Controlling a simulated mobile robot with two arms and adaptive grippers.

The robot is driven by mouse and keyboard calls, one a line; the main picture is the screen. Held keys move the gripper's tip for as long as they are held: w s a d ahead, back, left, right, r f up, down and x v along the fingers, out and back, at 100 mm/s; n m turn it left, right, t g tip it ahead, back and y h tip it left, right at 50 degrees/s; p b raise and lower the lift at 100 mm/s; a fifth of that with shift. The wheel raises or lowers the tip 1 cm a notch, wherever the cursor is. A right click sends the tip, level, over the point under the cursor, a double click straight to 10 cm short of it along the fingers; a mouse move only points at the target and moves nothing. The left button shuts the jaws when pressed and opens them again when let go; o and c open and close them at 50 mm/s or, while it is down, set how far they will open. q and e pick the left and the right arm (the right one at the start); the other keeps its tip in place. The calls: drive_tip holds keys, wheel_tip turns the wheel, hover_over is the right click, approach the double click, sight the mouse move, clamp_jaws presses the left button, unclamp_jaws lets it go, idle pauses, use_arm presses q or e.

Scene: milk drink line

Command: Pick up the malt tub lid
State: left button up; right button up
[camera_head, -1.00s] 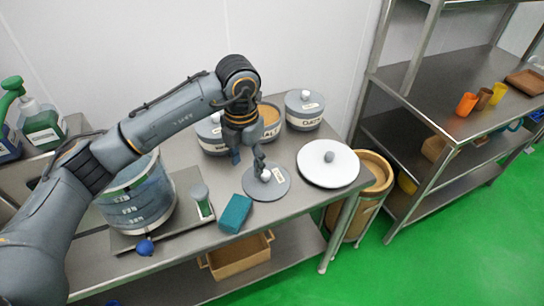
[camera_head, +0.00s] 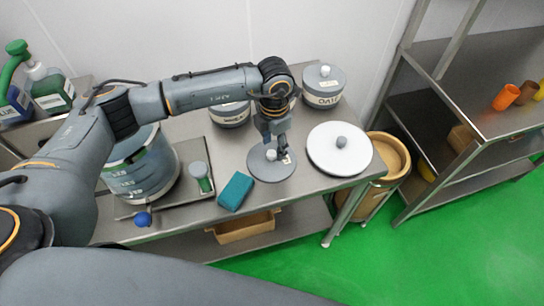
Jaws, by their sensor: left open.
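The malt tub lid (camera_head: 262,172) is a flat grey disc with a pale round knob and a small label. It lies on the steel table (camera_head: 225,150) near the front edge. My left gripper (camera_head: 276,148) is open and points down over the lid, its fingers close beside the knob. I cannot tell whether they touch it. The open tub behind is mostly hidden by my arm and gripper. My right gripper is not in view.
A white disc with a grey knob (camera_head: 340,162) lies just right of the lid. A teal sponge (camera_head: 235,191) is at the left. The lidded oats tub (camera_head: 323,88) stands behind. A large blue-grey pot (camera_head: 142,172) stands farther left.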

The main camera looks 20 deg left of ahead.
sight(272, 152)
use_arm(q)
drive_tip(key=f+p, duration=0.1)
drive_tip(key=f, duration=0.2)
drive_tip(key=shift+a+f+p, duration=0.3)
drive_tip(key=shift+a+p, duration=0.05)
drive_tip(key=shift+f, duration=0.35)
drive_tip(key=shift+w+f, duration=0.1)
drive_tip(key=shift+f, duration=0.05)
drive_tip(key=c, duration=1)
clamp_jaws()
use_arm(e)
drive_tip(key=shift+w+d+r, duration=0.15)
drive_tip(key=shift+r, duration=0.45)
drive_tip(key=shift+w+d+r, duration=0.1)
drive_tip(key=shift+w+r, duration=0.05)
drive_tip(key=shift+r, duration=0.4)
